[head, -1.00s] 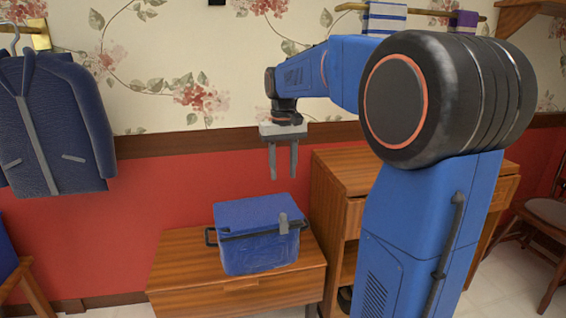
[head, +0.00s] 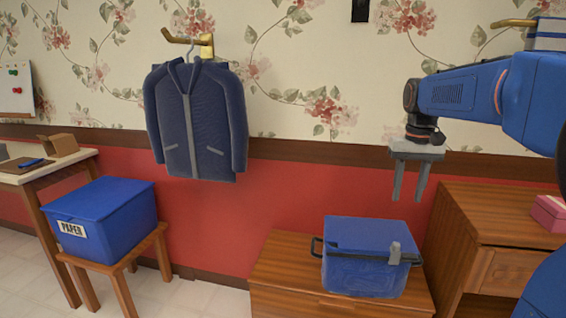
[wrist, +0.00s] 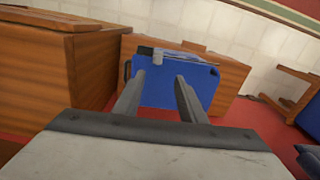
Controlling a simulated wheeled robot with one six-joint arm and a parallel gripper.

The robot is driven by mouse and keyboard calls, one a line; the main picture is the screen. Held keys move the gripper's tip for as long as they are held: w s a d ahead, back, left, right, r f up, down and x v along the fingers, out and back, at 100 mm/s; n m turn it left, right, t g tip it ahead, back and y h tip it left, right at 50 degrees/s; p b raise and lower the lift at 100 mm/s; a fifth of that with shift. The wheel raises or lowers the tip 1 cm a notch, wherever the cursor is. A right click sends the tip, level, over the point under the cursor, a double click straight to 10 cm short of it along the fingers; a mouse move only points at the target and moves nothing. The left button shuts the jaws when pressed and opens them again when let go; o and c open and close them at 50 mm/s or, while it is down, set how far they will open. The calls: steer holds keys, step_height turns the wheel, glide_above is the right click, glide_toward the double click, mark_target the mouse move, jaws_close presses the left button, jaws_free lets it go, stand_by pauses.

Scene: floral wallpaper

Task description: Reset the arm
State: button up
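My gripper (head: 408,196) hangs at the end of my blue arm, fingers pointing down, at the right of the head view. Its two grey fingers are apart with nothing between them. It is above and slightly right of a blue cooler box (head: 365,268) with a dark handle and a grey latch, lid shut. In the wrist view the open fingers (wrist: 160,88) show in front of the cooler box (wrist: 178,92), with a gap between.
The cooler stands on a low wooden cabinet (head: 290,268). A taller wooden cabinet (head: 460,232) with a pink box (head: 548,213) is to the right. A blue jacket (head: 196,120) hangs on the wall. A blue paper bin (head: 105,222) sits on a stool at left, beside a table (head: 20,178).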

steer(key=s+a+f+n+t, duration=0.1)
steer(key=s+a+f, duration=0.2)
steer(key=s, duration=0.5)
steer(key=s+a+f+n+t, duration=0.1)
steer(key=s+a+f, duration=0.3)
steer(key=s, duration=0.5)
steer(key=s+a+f+t, duration=0.2)
steer(key=s+a+f, duration=0.1)
steer(key=s+f, duration=0.4)
steer(key=shift+s+a+n+t, duration=0.3)
steer(key=shift+s+n, duration=0.1)
steer(key=shift+s, duration=0.8)
